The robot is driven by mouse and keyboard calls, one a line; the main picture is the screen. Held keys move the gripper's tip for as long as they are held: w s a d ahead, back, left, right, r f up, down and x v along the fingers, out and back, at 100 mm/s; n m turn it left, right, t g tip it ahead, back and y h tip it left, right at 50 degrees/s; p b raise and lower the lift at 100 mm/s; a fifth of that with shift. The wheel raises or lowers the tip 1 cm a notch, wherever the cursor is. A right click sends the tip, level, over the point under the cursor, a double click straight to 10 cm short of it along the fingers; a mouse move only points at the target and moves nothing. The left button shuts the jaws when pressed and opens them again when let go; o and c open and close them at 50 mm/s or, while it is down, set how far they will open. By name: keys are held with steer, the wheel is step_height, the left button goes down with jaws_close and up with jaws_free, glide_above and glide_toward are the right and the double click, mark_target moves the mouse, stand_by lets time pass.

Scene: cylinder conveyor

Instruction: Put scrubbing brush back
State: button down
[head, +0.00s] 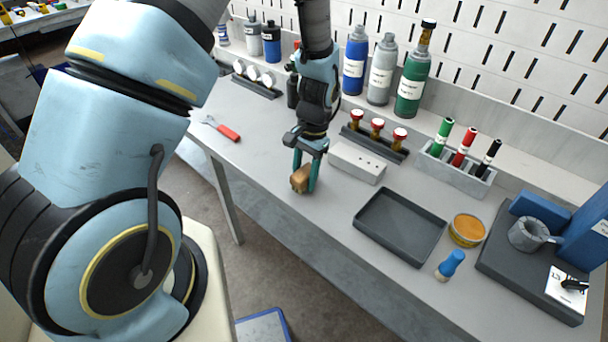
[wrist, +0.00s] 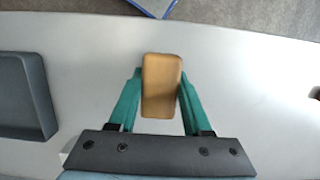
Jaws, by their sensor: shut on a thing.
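My gripper (head: 304,176) is shut on a tan, rounded wooden block, which I take to be the scrubbing brush (head: 299,180). It is over the bench near its front edge. In the wrist view the brush (wrist: 162,85) sits between the two teal fingers (wrist: 160,95), with its smooth tan face showing; no bristles can be made out. I cannot tell whether it touches the bench top. An empty dark grey tray (head: 400,226) lies on the bench to the right of my gripper. Its edge also shows at the left of the wrist view (wrist: 40,100).
A pale block with holes (head: 357,162) and a red-capped rack (head: 374,139) stand behind and right of my gripper. A red-handled tool (head: 228,133) lies left. Bottles line the back.

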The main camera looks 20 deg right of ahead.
steer(key=shift+f, duration=0.15)
steer(key=shift+c, duration=1.7)
jaws_free()
steer(key=b+v, duration=0.3)
steer(key=v, duration=0.9)
steer(key=a+r+n+t, duration=0.1)
steer(key=a+r+n, duration=0.1)
steer(key=a, duration=0.7)
steer(key=a+r+n+t+h, duration=0.1)
steer(key=a+r+n, duration=0.1)
steer(key=a+n, duration=0.3)
steer(key=a+r+n+h, duration=0.1)
steer(key=a+n, duration=0.3)
steer(key=a, duration=0.9)
steer(key=shift+a+r+t, duration=0.2)
steer(key=shift+r+t, duration=0.2)
steer(key=shift+r, duration=0.35)
